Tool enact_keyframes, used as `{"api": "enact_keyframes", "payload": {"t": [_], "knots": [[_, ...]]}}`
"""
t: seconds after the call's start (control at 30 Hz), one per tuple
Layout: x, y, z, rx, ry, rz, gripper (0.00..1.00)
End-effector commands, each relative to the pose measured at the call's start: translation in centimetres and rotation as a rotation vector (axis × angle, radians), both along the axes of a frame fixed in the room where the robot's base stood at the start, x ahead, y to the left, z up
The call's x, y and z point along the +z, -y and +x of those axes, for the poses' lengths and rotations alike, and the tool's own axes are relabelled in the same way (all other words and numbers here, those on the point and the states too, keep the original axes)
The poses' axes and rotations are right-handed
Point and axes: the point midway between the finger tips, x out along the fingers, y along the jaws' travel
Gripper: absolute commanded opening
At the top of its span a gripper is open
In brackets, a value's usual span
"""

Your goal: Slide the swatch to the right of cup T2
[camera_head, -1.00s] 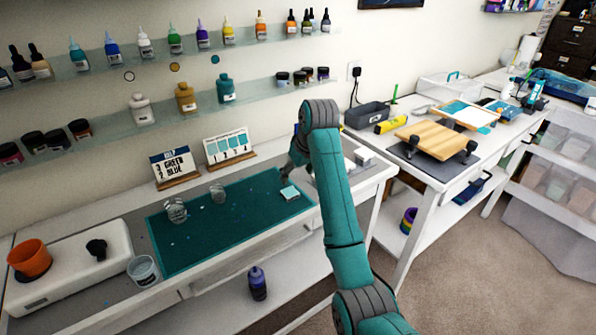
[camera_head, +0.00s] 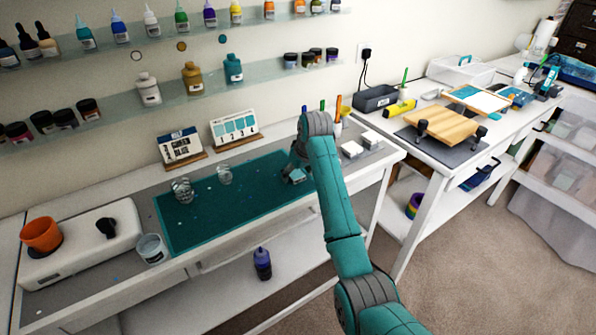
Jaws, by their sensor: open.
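A small pale teal swatch (camera_head: 299,176) lies at the right end of the dark teal mat (camera_head: 240,205). My gripper (camera_head: 291,174) is right at the swatch, low over the mat, and partly covers it. The jaws are open; I cannot tell whether they touch the swatch. Two clear cups stand on the mat to the left: a nearer one (camera_head: 182,191) and a farther one (camera_head: 224,175). No cup label can be read, so I cannot tell which is T2.
The mat between cups and swatch is mostly clear.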

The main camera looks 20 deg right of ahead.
Motion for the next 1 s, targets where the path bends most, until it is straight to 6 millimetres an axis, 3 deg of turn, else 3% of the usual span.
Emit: {"api": "enact_keyframes", "payload": {"t": [0.1,0.3,0.37,1.0], "knots": [[0.02,-0.01,0.0,0.0,0.0,0.0,0.75],[0.04,0.0,-0.01,0.0,0.0,0.0,0.25],[0.03,0.0,0.0,0.0,0.0,0.0,0.13],[0.05,-0.68,0.32,-0.005,0.001,0.0,0.13]]}}
